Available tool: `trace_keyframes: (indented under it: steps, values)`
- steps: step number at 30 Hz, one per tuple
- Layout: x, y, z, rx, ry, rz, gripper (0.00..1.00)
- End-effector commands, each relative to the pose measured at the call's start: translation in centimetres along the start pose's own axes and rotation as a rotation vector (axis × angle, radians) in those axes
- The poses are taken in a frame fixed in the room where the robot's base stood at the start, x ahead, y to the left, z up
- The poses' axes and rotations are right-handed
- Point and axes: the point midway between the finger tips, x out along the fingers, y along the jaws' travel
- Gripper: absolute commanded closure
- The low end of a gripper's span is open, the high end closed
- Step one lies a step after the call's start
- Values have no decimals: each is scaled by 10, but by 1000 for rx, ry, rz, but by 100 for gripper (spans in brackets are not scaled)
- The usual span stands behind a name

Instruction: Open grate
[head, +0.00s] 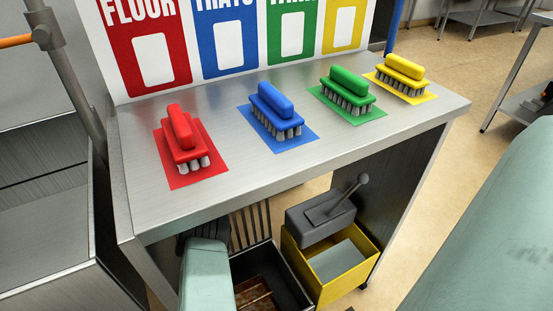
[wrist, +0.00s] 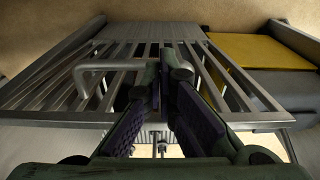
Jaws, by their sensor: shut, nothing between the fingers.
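The grate (wrist: 122,52), a metal frame with parallel bars, fills the middle of the wrist view. A grey bar handle (wrist: 88,70) is on its left part. In the head view the grate (head: 250,226) stands steeply tilted or upright at the back of an open dark bin (head: 296,280). My pale green arm hides the bin's left side, and my fingers are not clearly visible there.
A yellow bucket (head: 375,258) with a grey wringer (head: 310,222) and lever stands right of the bin. A steel table (head: 225,85) with red, blue, green and yellow brushes overhangs them. A steel sink (head: 45,220) is at left.

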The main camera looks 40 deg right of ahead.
Motion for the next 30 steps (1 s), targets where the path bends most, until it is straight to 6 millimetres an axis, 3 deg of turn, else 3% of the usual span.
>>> trace_keyframes:
  steps: [7,21,30]
  values:
    - [-16,0,1,0,-3,-1,100]
    - [-106,0,0,-1,-2,-1,100]
    - [-120,0,0,-1,0,0,100]
